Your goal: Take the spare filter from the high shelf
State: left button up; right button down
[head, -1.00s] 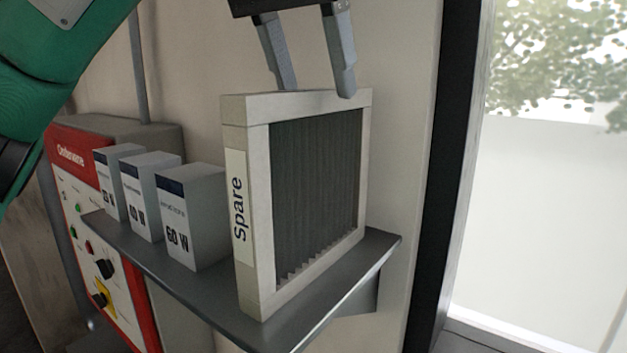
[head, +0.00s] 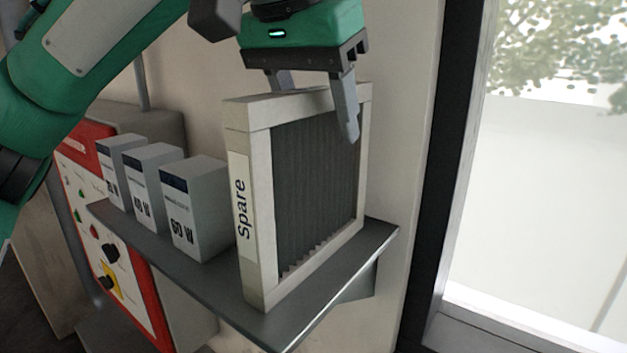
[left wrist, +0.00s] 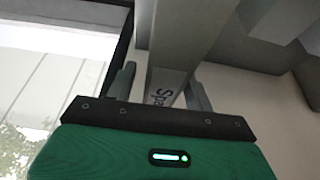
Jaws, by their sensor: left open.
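The spare filter (head: 252,215) stands upright on the high shelf (head: 210,282), with a pale frame, dark pleats and a "Spare" label on its narrow side. My left gripper (head: 314,112) is open and points down over the filter's top edge. One finger hangs in front of the pleated face and the other is behind the frame, its tip hidden. In the left wrist view the filter (left wrist: 182,40) lies between the two spread fingers (left wrist: 162,88). I cannot tell whether either finger touches it. My right gripper is not in view.
Several small boxes stand in a row on the shelf left of the filter, the nearest marked 60 W (head: 195,210). A red control cabinet (head: 85,160) with knobs is at the left. A dark-framed window (head: 550,200) is at the right.

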pick_arm(q)
jog(key=shift+f, duration=0.15)
grip_shut()
dwell(0.4)
jog(key=shift+r, duration=0.2)
